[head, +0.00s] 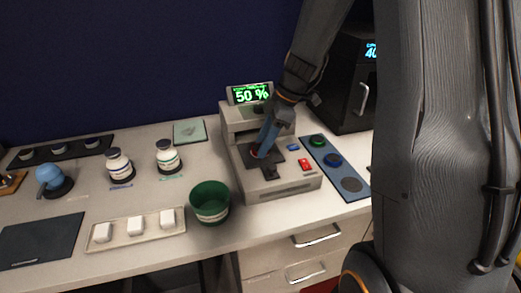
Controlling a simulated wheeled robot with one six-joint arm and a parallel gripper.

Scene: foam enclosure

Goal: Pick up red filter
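A small red round piece, likely the red filter (254,154), shows at the dark plate on top of the grey device (290,190). It is mostly hidden by my gripper (264,150). My gripper points down at the plate, with its tip at or just above the red piece. The fingers are too small and covered to tell whether they are open or shut, or whether they touch it. A blue mat (345,168) right of the device holds a green filter (318,141), a blue filter (332,160) and a bare grey round spot.
The device has a screen (251,94) reading 50 %, a red button (305,164) and a blue button (293,147). A green cup (209,202) stands left of it. Two jars (119,166) and a tray of white blocks (135,228) are further left. A black machine (350,85) stands behind right.

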